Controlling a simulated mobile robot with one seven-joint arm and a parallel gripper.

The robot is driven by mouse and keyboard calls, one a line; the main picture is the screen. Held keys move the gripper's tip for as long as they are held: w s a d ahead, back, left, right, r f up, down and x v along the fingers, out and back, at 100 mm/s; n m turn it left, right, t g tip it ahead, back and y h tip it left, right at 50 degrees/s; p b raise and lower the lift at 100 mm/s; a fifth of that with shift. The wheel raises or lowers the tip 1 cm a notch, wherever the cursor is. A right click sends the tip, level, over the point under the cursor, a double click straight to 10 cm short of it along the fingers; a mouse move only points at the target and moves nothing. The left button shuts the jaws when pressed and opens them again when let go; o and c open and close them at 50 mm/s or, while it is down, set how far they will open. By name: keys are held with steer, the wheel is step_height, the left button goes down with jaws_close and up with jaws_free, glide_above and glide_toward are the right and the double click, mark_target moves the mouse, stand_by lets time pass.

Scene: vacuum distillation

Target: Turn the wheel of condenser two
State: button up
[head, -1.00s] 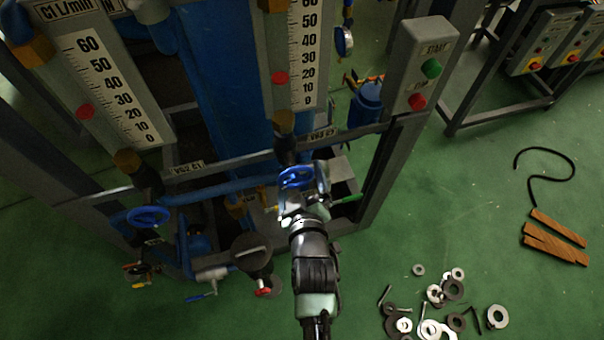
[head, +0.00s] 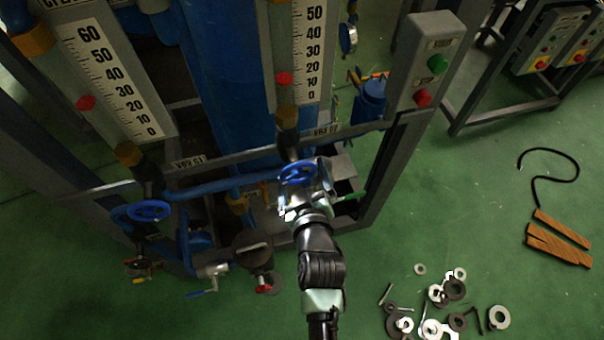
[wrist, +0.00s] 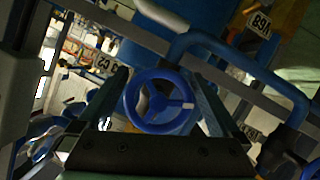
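The blue wheel of condenser two (head: 299,173) is on the right valve, below the right flow scale. In the wrist view the same wheel (wrist: 132,101) is a blue ring with a pale mark on one spoke. My gripper (head: 304,190) is at this wheel. In the wrist view its two dark fingers (wrist: 161,92) are spread, one on each side of the wheel, with the wheel between them. I cannot tell whether either finger touches the rim. In the head view the gripper and wrist hide part of the valve.
A second blue wheel (head: 148,211) is on the left valve. A grey frame rail (head: 232,160) runs behind both wheels. A start-stop box (head: 424,62) stands at the right post. Washers (head: 453,290) and wooden strips (head: 557,245) lie on the green floor.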

steer(key=shift+s, duration=0.1)
steer(key=b+v, duration=0.1)
steer(key=v, duration=1.1)
steer(key=shift+s+r, duration=0.2)
steer(key=shift+s, duration=0.15)
steer(key=shift+w+d, duration=0.1)
steer(key=w+a+r+m+t, duration=0.1)
steer(key=w+a+r+t, duration=0.3)
steer(key=r, duration=0.9)
steer(key=w+r+m+t, duration=0.2)
steer(key=w+r, duration=0.4)
steer(key=r, duration=0.7)
steer(key=s+r+m+t, duration=0.1)
steer(key=s+r+t, duration=0.1)
steer(key=r, duration=0.8)
steer(key=s+d+r+m+t+h, duration=0.1)
steer(key=s+r+t, duration=0.2)
steer(key=r, duration=0.7)
steer(key=s+d+r+t, duration=0.1)
steer(key=s+r+t, duration=0.1)
steer(key=r, duration=0.8)
steer(key=shift+s+r+m+t, duration=0.3)
steer(key=shift+s+m, duration=0.1)
steer(key=shift+s, duration=0.2)
steer(key=shift+a+f, duration=0.1)
steer(key=shift+f, duration=0.05)
